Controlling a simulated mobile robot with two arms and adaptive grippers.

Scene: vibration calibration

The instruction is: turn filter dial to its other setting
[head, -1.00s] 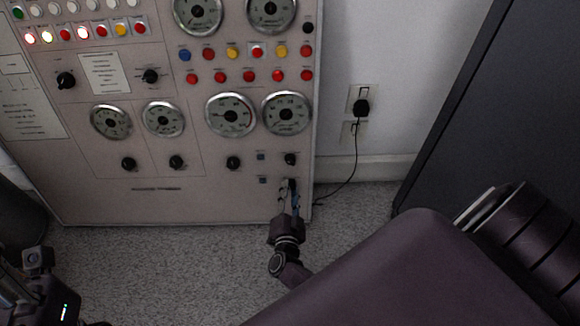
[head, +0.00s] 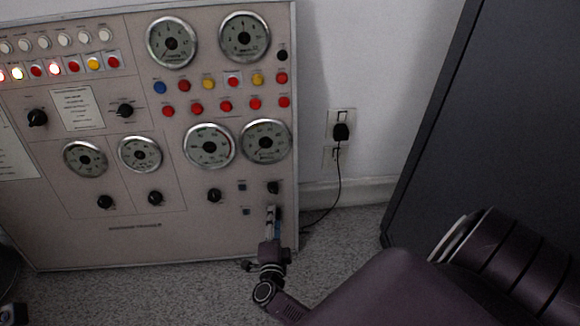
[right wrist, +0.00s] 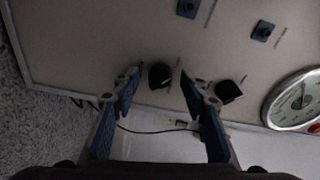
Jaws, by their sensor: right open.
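My right gripper (head: 273,212) is at the lower right corner of the grey control panel (head: 110,247). It is open. In the right wrist view its two fingers (right wrist: 157,80) stand on either side of a black lower dial (right wrist: 160,75), with gaps visible. In the head view the gripper mostly hides this dial. A second black dial (head: 274,187) sits just above it; it also shows in the right wrist view (right wrist: 228,90), just right of the right finger. The labels are too small to tell which is the filter dial. My left gripper is not in view.
Two small blue switches (head: 242,187) (head: 246,211) sit left of these dials. Round gauges (head: 265,142) and red buttons (head: 255,104) are above. A plug (head: 341,132) with a black cable hangs on the wall. A dark cabinet (head: 430,110) stands at the right.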

